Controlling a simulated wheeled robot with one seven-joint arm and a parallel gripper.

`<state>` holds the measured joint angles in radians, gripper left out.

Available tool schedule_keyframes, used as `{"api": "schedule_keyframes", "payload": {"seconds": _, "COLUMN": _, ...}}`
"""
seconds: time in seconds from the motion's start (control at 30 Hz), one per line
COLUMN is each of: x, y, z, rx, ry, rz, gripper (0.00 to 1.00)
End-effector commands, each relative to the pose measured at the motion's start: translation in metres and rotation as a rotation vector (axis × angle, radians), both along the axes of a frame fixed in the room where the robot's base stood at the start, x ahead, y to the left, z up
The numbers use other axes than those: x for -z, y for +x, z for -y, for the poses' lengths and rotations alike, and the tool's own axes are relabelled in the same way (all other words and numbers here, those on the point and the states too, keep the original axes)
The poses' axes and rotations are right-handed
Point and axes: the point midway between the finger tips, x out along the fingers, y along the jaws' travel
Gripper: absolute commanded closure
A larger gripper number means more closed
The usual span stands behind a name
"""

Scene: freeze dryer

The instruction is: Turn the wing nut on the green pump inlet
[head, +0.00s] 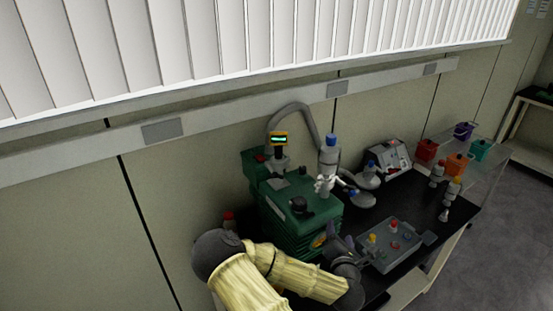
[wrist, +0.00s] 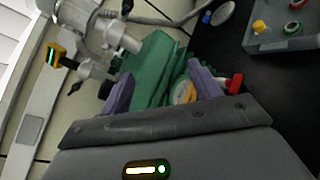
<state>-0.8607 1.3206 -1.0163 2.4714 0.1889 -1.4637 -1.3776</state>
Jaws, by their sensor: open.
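The green pump (head: 290,225) stands on the black bench against the wall; its ribbed green body also shows between my fingers in the wrist view (wrist: 152,75). Its inlet fitting (head: 280,163) rises from the top under a yellow-framed gauge (head: 279,140). In the wrist view the gauge (wrist: 56,54) is at the left, with a small dark part (wrist: 76,88) beside the fitting that may be the wing nut; I cannot tell. My gripper (wrist: 160,70) is open, its purple fingers apart with nothing held. In the head view my gripper (head: 340,240) is at the pump's front right, below the inlet.
A blue-capped bottle-like vessel (head: 329,155) stands above the pump, with a grey hose (head: 300,110) behind. A grey tray (head: 393,247) with coloured knobs or caps lies right of my gripper. Coloured buckets (head: 457,163) and small bottles stand farther right.

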Motion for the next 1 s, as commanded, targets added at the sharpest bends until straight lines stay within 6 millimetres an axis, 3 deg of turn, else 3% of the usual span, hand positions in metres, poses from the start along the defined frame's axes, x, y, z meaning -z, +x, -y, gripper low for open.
{"api": "schedule_keyframes", "payload": {"seconds": 0.03, "x": -0.031, "y": 0.002, "z": -0.019, "rx": -0.096, "ry": -0.116, "rz": 0.031, "gripper": 0.37}}
{"api": "schedule_keyframes", "payload": {"seconds": 0.1, "x": -0.056, "y": 0.003, "z": -0.047, "rx": -0.227, "ry": -0.266, "rz": 0.087, "gripper": 0.37}}
{"api": "schedule_keyframes", "payload": {"seconds": 0.2, "x": -0.081, "y": -0.001, "z": -0.083, "rx": -0.385, "ry": -0.444, "rz": 0.159, "gripper": 0.37}}
{"api": "schedule_keyframes", "payload": {"seconds": 0.33, "x": -0.095, "y": -0.008, "z": -0.111, "rx": -0.508, "ry": -0.575, "rz": 0.224, "gripper": 0.37}}
{"api": "schedule_keyframes", "payload": {"seconds": 1.0, "x": -0.094, "y": -0.001, "z": -0.128, "rx": -0.536, "ry": -0.597, "rz": 0.242, "gripper": 0.37}}
